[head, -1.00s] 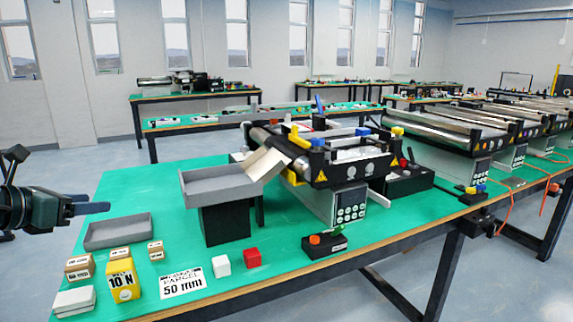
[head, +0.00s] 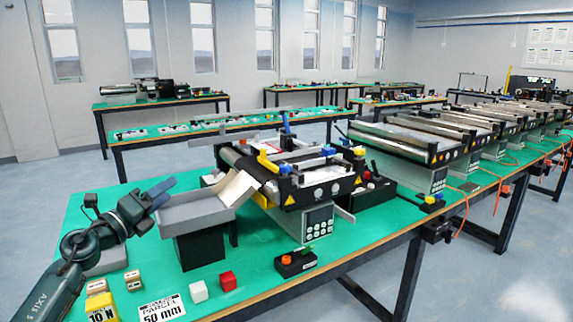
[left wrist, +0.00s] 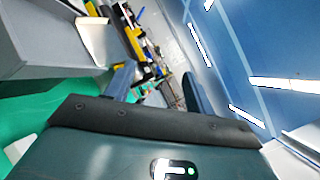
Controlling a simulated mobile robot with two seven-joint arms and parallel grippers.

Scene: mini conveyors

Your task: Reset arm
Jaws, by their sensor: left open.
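My left gripper (head: 161,192) is in the left part of the head view, above the green table and just left of the raised grey tray (head: 178,221). Its two blue fingers are apart with nothing between them. In the left wrist view the fingers (left wrist: 158,88) also stand apart and empty, with the grey tray's wall (left wrist: 40,42) at the upper left. My right gripper is not in view.
On the near table lie a white cube (head: 199,292), a red cube (head: 228,281), a 50 mm parcel card (head: 163,309), a yellow 10 N block (head: 101,307) and small tan boxes (head: 133,280). A control box with buttons (head: 296,262) stands near the front edge.

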